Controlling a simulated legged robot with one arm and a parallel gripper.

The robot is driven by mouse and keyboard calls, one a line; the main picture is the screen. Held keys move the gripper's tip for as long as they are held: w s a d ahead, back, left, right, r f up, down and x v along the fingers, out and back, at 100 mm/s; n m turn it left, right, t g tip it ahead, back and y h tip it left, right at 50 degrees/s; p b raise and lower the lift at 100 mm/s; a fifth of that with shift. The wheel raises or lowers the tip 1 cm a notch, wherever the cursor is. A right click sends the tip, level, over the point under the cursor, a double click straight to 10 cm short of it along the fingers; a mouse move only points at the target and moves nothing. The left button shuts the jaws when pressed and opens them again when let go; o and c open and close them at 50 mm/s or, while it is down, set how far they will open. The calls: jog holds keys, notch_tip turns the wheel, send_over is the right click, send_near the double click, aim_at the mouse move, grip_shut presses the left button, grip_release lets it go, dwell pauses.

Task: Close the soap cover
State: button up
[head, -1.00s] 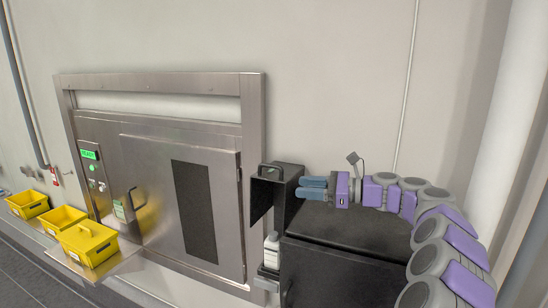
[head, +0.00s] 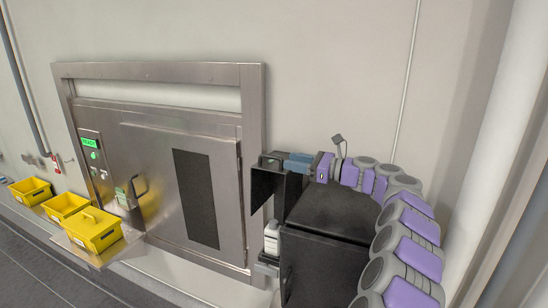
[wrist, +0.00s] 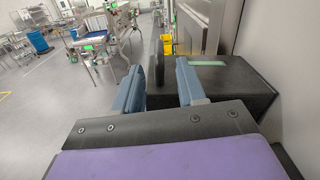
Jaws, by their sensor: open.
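The soap cover (head: 262,188) is a dark panel standing out open at the front of a black box, right of the steel door frame. A white soap bottle (head: 271,240) shows below it. In the wrist view the cover (wrist: 167,32) appears as a thin upright dark edge beyond the fingertips. My gripper (head: 287,160) is open and empty, at the top of the box close to the cover; contact cannot be told. In the wrist view its two blue-grey fingers (wrist: 157,68) are spread apart, with the right one against the view of the dark box top (wrist: 232,85).
A large black cabinet (head: 318,260) stands under my arm, against the wall. A steel hatch with a handle (head: 139,190) is to the left. Yellow bins (head: 95,231) line the ledge. Open floor (wrist: 45,110) lies left in the wrist view.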

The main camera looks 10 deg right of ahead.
aim_at(274, 158)
jog(key=p+x, duration=0.1)
jog(key=x, duration=0.6)
jog(key=shift+c, duration=0.2)
grip_shut()
dwell(0.4)
